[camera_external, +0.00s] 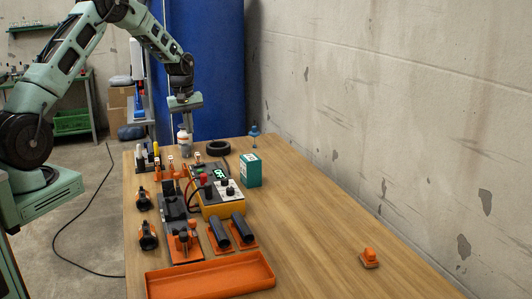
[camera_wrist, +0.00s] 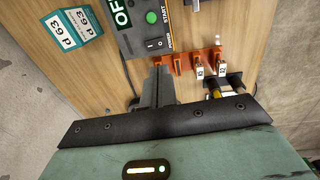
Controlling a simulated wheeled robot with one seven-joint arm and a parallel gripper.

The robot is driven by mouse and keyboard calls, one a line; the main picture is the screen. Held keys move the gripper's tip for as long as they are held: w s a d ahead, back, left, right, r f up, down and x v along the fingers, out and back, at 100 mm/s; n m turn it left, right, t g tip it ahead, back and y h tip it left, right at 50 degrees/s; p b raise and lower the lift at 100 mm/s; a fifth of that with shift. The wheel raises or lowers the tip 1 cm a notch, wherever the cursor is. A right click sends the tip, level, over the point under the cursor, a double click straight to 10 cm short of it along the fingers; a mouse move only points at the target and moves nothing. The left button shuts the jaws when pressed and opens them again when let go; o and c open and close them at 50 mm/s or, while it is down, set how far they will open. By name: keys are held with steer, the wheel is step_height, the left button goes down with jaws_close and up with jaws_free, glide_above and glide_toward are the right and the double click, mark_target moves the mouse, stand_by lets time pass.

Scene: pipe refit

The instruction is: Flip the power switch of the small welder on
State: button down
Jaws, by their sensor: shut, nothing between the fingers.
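The small welder's grey panel (camera_wrist: 135,40) shows at the top of the wrist view, with a display (camera_wrist: 121,12) that reads OFF and a round green button (camera_wrist: 151,17). Its dark power switch (camera_wrist: 155,43), marked I and O, sits beside the POWER label. I cannot tell which side of it is pressed. In the external view the display (camera_external: 219,174) glows green at the back of the yellow-based machine. My gripper (camera_wrist: 158,72) is shut and empty, its fingertips just below the switch in the wrist picture. Contact cannot be judged. In the external view my gripper (camera_external: 187,126) points down behind the welder.
A teal box (camera_external: 250,170) marked d 63 stands right of the welder. Orange holders with tags (camera_wrist: 197,62) are close right of my fingertips. A black ring (camera_external: 218,148) lies behind. An orange tray (camera_external: 210,278) is in front. The table's right side is mostly clear.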

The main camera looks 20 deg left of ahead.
mark_target(202, 163)
steer(key=shift+s+a+r, duration=0.1)
steer(key=shift+r, duration=1.1)
steer(key=shift+f+b, duration=0.15)
steer(key=shift+b, duration=0.25)
steer(key=shift+w+d+r+t+b, duration=0.35)
steer(key=shift+w+b, duration=0.25)
steer(key=shift+b, duration=2.15)
steer(key=shift+f, duration=0.1)
steer(key=f, duration=0.4)
steer(key=w+d+f+p, duration=0.1)
steer(key=f, duration=0.9)
steer(key=shift+w+d, duration=0.15)
steer(key=shift+d, duration=0.1)
steer(key=shift+p, duration=0.35)
